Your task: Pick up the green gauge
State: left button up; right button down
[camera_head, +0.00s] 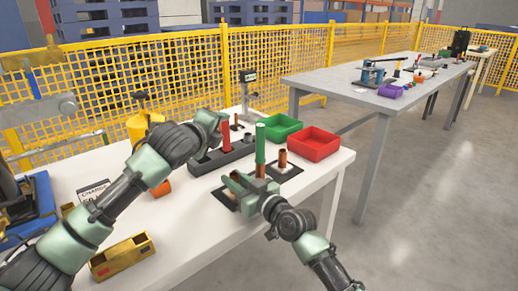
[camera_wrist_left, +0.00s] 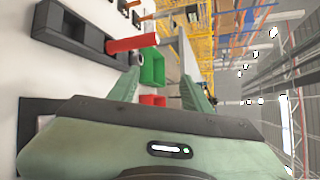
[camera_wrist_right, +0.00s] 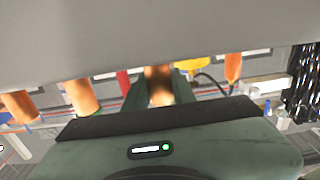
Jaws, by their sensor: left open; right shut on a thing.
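The green gauge (camera_head: 260,143) is an upright green cylinder near the middle of the white table. Its lower end meets a copper-coloured cylinder (camera_head: 260,171); I cannot tell whether it sits in it or on it. My right gripper (camera_head: 236,181) is low over the table beside them. In the right wrist view its fingers are shut on a copper-coloured cylinder (camera_wrist_right: 160,78). My left gripper (camera_head: 217,119) is open and empty, near the top of the red gauge (camera_head: 225,136). The red gauge also shows in the left wrist view (camera_wrist_left: 132,43). The green gauge is not seen there.
The red gauge stands in a black holder block (camera_head: 207,164). A green bin (camera_head: 277,121) and a red bin (camera_head: 313,150) are at the table's far right. Another copper cylinder (camera_head: 282,158) stands on a pad. A brass block (camera_head: 120,257) lies at the front left.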

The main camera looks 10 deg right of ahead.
aim_at(260, 149)
pick_arm(q)
jog(key=s+d+f+m+t+h, duration=0.15)
jog(key=s+d+m+h, duration=0.4)
jog(key=m, duration=1.05)
jog(key=d+x, duration=0.1)
jog(key=x, duration=1)
jog(key=shift+s+d+f+y, duration=0.15)
jog(key=shift+s+f+y, duration=0.2)
jog(key=shift+f, duration=0.3)
grip_shut()
